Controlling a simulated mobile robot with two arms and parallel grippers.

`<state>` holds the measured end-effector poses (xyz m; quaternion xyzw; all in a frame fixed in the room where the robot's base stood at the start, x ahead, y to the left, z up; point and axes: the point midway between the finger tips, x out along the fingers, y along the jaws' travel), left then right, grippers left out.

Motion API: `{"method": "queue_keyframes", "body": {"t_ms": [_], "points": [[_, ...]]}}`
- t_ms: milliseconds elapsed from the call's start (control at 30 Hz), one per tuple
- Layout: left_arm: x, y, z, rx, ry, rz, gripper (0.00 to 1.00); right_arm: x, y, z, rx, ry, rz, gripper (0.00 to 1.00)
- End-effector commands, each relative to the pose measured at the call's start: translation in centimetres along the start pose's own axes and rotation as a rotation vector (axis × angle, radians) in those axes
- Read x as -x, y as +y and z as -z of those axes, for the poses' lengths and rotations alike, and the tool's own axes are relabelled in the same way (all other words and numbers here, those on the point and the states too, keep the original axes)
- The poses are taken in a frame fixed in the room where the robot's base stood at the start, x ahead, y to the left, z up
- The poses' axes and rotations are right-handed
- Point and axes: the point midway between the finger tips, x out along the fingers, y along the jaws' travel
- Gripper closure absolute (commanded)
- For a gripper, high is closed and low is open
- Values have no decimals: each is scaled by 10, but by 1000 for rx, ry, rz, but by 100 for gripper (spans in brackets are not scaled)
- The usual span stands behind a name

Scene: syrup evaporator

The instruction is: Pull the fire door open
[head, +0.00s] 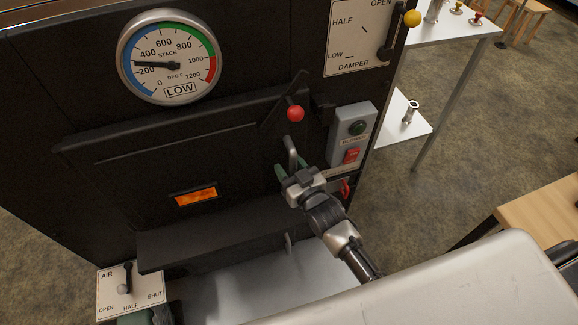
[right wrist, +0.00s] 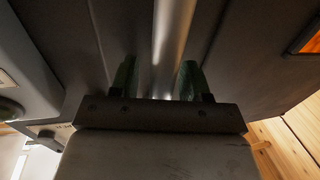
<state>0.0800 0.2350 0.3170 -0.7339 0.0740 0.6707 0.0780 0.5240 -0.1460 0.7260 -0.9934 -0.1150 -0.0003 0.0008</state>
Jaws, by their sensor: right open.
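The fire door (head: 130,168) is a wide black panel in the front of the evaporator, with a small glowing orange window (head: 195,196). It looks closed. Its silver bar handle (head: 291,150) stands at the right end of the door. My right gripper (head: 291,170) is open at the handle's lower part. In the right wrist view, the silver handle (right wrist: 172,45) runs between the two green fingers of the gripper (right wrist: 160,80), with a gap on each side. A red ball knob (head: 295,113) sits on a dark lever above the handle. My left gripper does not show.
A black ledge (head: 210,235) juts out under the door. A round stack gauge (head: 167,57) and damper panel (head: 357,35) are above.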

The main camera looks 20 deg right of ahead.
Motion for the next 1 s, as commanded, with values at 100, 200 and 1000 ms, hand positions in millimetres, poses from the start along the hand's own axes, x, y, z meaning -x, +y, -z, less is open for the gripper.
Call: {"method": "queue_keyframes", "body": {"t_ms": [100,200,1000], "points": [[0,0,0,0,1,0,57,-4,0,0,0,-1,0,54],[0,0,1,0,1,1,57,-4,0,0,0,-1,0,54],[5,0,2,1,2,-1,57,6,0,0,-3,-3,-11,100]]}}
